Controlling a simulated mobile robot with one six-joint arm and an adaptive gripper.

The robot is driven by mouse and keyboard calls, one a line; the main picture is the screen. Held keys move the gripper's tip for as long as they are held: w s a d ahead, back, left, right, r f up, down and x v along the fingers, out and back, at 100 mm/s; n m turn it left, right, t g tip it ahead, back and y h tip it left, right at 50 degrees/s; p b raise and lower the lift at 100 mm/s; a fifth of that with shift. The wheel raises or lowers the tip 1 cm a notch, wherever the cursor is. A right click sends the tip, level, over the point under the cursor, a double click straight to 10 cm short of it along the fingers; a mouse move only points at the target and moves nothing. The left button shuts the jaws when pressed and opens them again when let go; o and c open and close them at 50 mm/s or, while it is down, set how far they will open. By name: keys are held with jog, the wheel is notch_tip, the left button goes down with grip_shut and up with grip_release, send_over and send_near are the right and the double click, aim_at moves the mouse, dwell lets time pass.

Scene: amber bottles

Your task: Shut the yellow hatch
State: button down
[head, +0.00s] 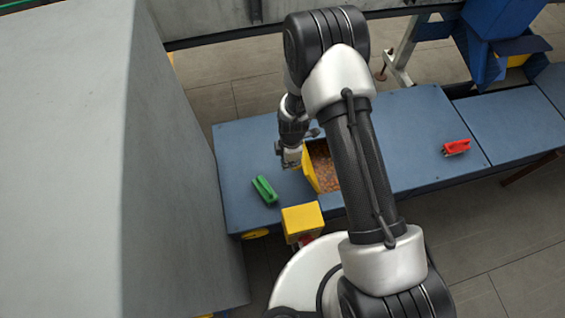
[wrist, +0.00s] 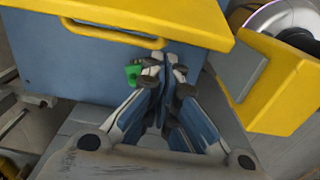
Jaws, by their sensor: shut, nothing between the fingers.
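The yellow hatch (head: 311,168) stands raised at the left edge of an opening in the blue bench (head: 410,120). Amber bottles (head: 325,166) show in the opening, partly hidden by my arm. My gripper (head: 290,160) is shut and empty, just left of the hatch. In the wrist view, the hatch (wrist: 190,18) crosses the top with its yellow handle (wrist: 112,34). My fingertips (wrist: 164,66) are just below the hatch's edge in that picture. I cannot tell whether they touch it.
A green clip-like object (head: 265,189) lies on the bench left of the hatch. A yellow box (head: 302,219) stands at the bench's front edge. A red object (head: 456,147) lies to the right. A large grey block (head: 70,160) fills the left side.

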jog(key=shift+w+d+r, duration=0.15)
jog(key=shift+d+r, duration=0.05)
jog(key=shift+d, duration=0.5)
jog(key=shift+d, duration=0.15)
